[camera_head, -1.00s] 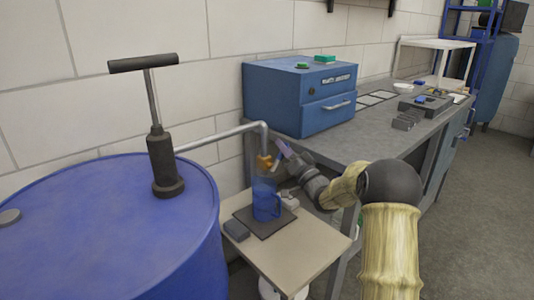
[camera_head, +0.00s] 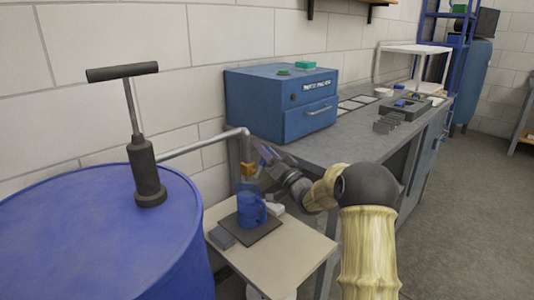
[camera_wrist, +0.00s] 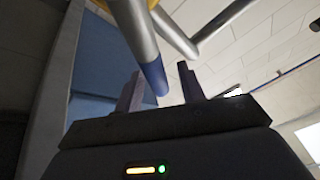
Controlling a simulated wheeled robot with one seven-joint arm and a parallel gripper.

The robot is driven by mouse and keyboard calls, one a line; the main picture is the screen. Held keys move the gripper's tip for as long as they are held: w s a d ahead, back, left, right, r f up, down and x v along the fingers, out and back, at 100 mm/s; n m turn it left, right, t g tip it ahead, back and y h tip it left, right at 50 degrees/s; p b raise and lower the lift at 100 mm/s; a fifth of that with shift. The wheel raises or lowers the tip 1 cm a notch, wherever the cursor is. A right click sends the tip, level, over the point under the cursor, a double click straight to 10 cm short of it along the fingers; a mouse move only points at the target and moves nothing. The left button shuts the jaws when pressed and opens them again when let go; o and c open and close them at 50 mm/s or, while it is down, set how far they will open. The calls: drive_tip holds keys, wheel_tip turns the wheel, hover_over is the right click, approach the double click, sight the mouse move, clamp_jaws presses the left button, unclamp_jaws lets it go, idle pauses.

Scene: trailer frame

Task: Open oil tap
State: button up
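The oil tap (camera_head: 249,170) is an orange-brass fitting at the end of a grey pipe (camera_head: 205,143) that runs from the blue drum. In the wrist view, a metal lever with a blue end (camera_wrist: 153,75) comes down from the tap's yellow body. My gripper (camera_head: 265,157) is beside the tap, on its right. In the wrist view my gripper (camera_wrist: 160,85) has its fingers apart. The blue lever end lies between them in the picture, closer to the left finger; contact cannot be told. A blue jug (camera_head: 250,209) stands upright below the tap.
The jug stands on a dark mat (camera_head: 262,232) on a small beige table (camera_head: 290,252). The blue drum (camera_head: 75,225) with a hand pump (camera_head: 147,172) is at left. A grey workbench (camera_head: 345,140) with a blue cabinet (camera_head: 280,100) stands behind my arm.

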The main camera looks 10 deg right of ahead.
drive_tip(key=shift+f, duration=0.15)
drive_tip(key=shift+s+d+f, duration=0.15)
drive_tip(key=shift+s+f, duration=0.1)
drive_tip(key=shift+s, duration=0.1)
drive_tip(key=p+v, duration=0.1)
drive_tip(key=v, duration=1.5)
drive_tip(key=shift+s+d, duration=0.2)
drive_tip(key=shift+w, duration=0.1)
